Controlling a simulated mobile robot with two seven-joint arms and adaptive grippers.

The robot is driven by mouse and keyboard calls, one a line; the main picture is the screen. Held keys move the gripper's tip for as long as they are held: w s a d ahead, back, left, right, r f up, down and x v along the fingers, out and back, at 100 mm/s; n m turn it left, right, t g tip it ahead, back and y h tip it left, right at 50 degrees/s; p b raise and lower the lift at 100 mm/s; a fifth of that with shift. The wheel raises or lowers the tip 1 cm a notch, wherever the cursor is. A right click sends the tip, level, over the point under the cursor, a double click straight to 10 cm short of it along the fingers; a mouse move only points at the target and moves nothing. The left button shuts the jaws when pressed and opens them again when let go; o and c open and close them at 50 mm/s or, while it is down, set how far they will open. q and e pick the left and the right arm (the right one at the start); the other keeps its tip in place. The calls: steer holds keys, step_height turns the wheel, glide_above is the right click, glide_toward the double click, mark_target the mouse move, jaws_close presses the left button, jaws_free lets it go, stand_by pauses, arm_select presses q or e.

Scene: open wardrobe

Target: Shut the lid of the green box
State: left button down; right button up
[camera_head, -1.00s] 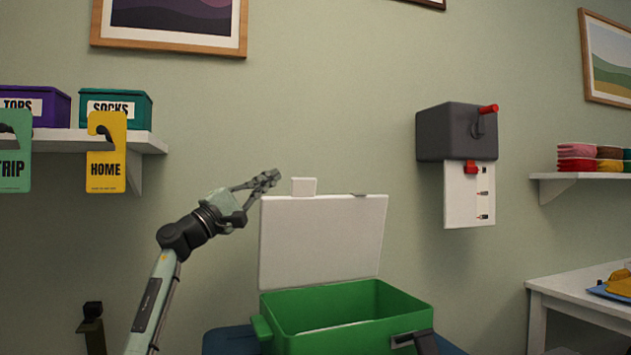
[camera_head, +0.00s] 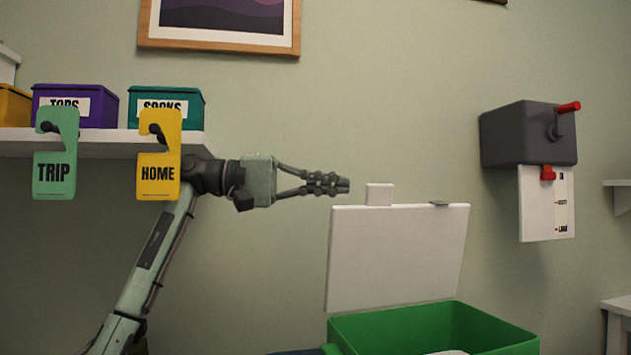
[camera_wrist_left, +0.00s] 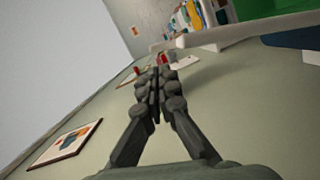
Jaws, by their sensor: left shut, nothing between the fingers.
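The green box (camera_head: 440,325) stands low at the right of the head view, its lower part cut off by the picture's edge. Its white lid (camera_head: 395,262) stands open, nearly upright, with a small white tab (camera_head: 379,195) on its top edge. My left gripper (camera_head: 343,186) is shut and empty, pointing right, just above and left of the lid's top left corner. In the left wrist view the closed fingers (camera_wrist_left: 157,85) show in the middle, and part of the green box (camera_wrist_left: 255,25) shows at the upper right. My right gripper is not in view.
A shelf (camera_head: 100,143) at the left holds boxes, with a green TRIP tag (camera_head: 55,155) and a yellow HOME tag (camera_head: 159,155) hanging close to my left arm. A grey wall box with a red handle (camera_head: 530,135) is at the right. The wall between is clear.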

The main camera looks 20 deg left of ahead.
arm_select(q)
steer(key=x, duration=0.4)
steer(key=shift+w+d+p, duration=0.2)
steer(key=shift+d+p, duration=0.1)
steer(key=shift+d, duration=0.05)
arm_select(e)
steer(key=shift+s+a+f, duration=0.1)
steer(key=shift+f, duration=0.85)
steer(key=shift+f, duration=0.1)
